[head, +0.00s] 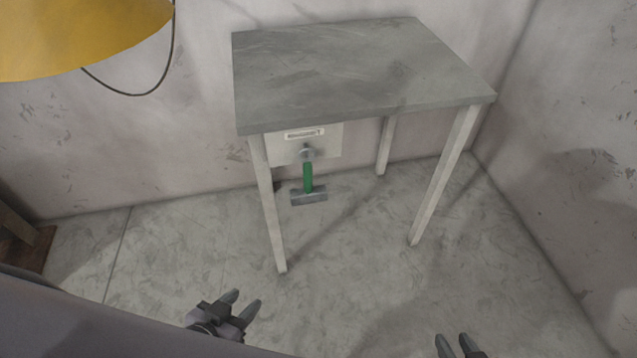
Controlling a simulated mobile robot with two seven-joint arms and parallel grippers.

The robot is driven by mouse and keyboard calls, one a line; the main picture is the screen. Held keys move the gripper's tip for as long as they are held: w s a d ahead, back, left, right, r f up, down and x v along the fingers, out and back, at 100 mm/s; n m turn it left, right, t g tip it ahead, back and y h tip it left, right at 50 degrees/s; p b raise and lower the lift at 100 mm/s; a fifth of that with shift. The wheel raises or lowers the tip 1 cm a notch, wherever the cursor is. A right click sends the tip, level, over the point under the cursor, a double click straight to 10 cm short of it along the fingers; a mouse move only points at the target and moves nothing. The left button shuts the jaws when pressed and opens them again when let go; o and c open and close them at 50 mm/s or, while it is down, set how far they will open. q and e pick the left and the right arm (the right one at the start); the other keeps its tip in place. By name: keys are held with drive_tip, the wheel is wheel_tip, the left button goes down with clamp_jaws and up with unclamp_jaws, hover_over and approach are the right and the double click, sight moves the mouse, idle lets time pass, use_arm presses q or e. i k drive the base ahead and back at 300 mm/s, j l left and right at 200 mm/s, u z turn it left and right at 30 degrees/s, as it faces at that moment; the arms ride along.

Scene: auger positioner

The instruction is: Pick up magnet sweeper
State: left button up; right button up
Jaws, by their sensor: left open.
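The magnet sweeper (308,179) has a green handle and a grey crosswise bar at its lower end. It hangs upright, bar down, from a round grey holder (306,153) on a pale panel (327,144) under the left front of the grey table (350,75). My left gripper (243,303) is open and empty, low in the view, apart from the sweeper and nearer to me.
The table's front left leg (268,210) stands just left of the sweeper, and its front right leg (440,180) is further right. A yellow lamp shade (75,35) with a dark cable hangs at top left. The concrete floor (340,270) before the table is clear.

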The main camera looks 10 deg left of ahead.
sight(309, 194)
drive_tip(key=i+l+u, duration=0.1)
drive_tip(key=l, duration=0.25)
drive_tip(key=i+l, duration=0.2)
drive_tip(key=l, duration=0.2)
drive_tip(key=i+l+u, duration=0.15)
drive_tip(key=l, duration=0.2)
drive_tip(key=i+l+u, duration=0.1)
drive_tip(key=l, duration=0.3)
